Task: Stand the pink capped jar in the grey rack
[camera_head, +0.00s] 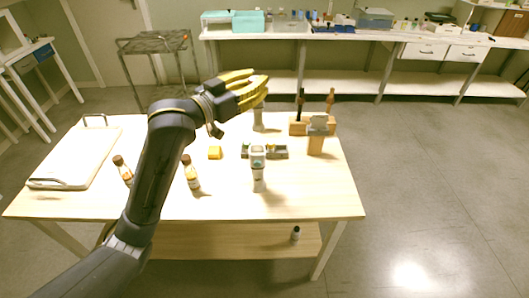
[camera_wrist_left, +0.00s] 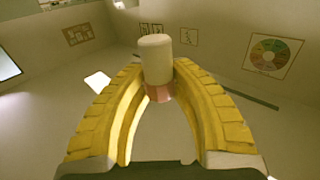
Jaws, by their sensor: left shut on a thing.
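My left gripper (camera_head: 256,88) is raised above the back of the table, its yellow fingers pointing right. In the left wrist view the fingers (camera_wrist_left: 160,98) close around a jar with a tall whitish cap (camera_wrist_left: 156,56) and a pink body (camera_wrist_left: 159,93). The jar is hard to make out in the head view, hidden by the fingers. A low grey rack (camera_head: 278,153) lies on the table, below and slightly right of the gripper. A white bottle with a grey top partly hides its middle. The jar is apart from the rack. My right gripper is not in view.
The white bottle (camera_head: 258,180) stands before the rack. A greyish bottle (camera_head: 258,121) stands behind it.

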